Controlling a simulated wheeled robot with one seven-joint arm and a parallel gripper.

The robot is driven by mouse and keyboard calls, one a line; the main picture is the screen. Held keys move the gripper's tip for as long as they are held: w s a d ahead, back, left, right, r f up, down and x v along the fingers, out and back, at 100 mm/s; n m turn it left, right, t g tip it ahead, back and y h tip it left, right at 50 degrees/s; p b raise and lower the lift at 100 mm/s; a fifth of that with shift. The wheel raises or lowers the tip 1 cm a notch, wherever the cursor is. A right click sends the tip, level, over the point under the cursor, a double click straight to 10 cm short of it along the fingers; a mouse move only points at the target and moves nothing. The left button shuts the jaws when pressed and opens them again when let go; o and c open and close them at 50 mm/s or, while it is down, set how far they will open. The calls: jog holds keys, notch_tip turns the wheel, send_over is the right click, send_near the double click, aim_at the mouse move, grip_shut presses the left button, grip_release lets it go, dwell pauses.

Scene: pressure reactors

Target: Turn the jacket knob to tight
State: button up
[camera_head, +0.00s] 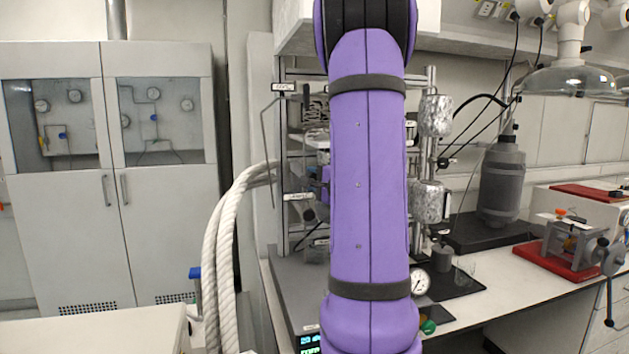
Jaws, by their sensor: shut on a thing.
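My purple arm fills the middle of the picture from top to bottom. It covers much of the reactor rack (282,150) behind it. My gripper does not show; a small purple part peeks out at the arm's left edge, too little to tell what it is. No knob that I can clearly name as the jacket knob is in sight. Labelled fittings (299,197) sit on the rack's left side, close to the arm. Two metal-wrapped vessels (435,115) hang on its right side.
Thick white hoses (226,235) curve down left of the rack, near a blue-topped fitting (195,273). A pressure gauge (420,282) stands on the bench right of my arm. A red-based clamp device (572,262) and grey tank (502,180) stand farther right. Cabinets (165,225) line the left.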

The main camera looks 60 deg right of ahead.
jog(key=m+t+h, duration=0.1)
jog(key=m, duration=0.3)
jog(key=shift+m, duration=0.4)
jog(key=o, duration=0.9)
jog(key=shift+o, duration=0.2)
jog(key=v, duration=1)
jog(key=shift+s+f, duration=0.25)
jog(key=shift+s, duration=0.15)
jog(key=shift+a, duration=0.1)
